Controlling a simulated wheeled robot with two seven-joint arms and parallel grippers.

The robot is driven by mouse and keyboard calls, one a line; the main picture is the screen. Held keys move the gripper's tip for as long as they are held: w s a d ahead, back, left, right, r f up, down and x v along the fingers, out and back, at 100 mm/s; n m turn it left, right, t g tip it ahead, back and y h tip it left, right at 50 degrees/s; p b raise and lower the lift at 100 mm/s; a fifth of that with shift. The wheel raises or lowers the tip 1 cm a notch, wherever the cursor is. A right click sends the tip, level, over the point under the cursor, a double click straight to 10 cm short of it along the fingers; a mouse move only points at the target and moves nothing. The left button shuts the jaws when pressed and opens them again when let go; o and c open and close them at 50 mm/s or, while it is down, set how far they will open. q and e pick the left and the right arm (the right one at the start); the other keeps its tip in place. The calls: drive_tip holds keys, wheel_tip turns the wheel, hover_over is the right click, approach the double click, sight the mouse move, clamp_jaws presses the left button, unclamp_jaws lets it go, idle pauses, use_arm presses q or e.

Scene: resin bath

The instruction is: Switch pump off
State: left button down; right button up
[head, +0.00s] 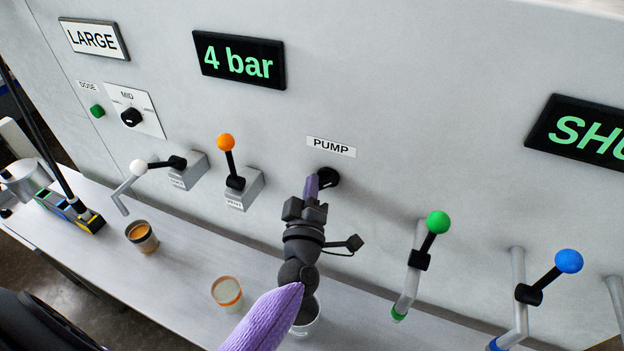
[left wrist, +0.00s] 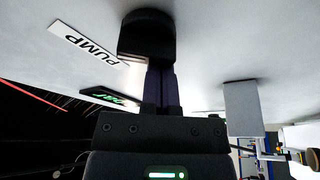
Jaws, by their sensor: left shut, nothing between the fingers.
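The pump control is a black round knob (head: 328,178) on the grey panel, just below the white PUMP label (head: 331,146). My left gripper (head: 311,186) is shut and empty, with its purple fingers pointing at the panel and their tips at the knob's left side, partly covering it. In the left wrist view the knob (left wrist: 147,32) lies straight ahead of the shut fingers (left wrist: 160,84), beside the PUMP label (left wrist: 85,42). I cannot tell whether the tips press on it. The knob's pointer is hidden. My right gripper is not in view.
A display (head: 238,60) reads "4 bar". An orange-knobbed lever (head: 227,142) and a white-knobbed lever (head: 138,167) stand left; green (head: 438,222) and blue (head: 568,261) levers stand right. Cups (head: 142,237) (head: 227,292) sit on the grey bench below.

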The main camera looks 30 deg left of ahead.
use_arm(q)
drive_tip(key=n, duration=0.3)
drive_tip(key=shift+d+f+g+p, duration=0.1)
drive_tip(key=shift+f+g+p, duration=0.1)
drive_tip(key=shift+g+p, duration=0.2)
drive_tip(key=shift+f, duration=0.3)
idle(1.2)
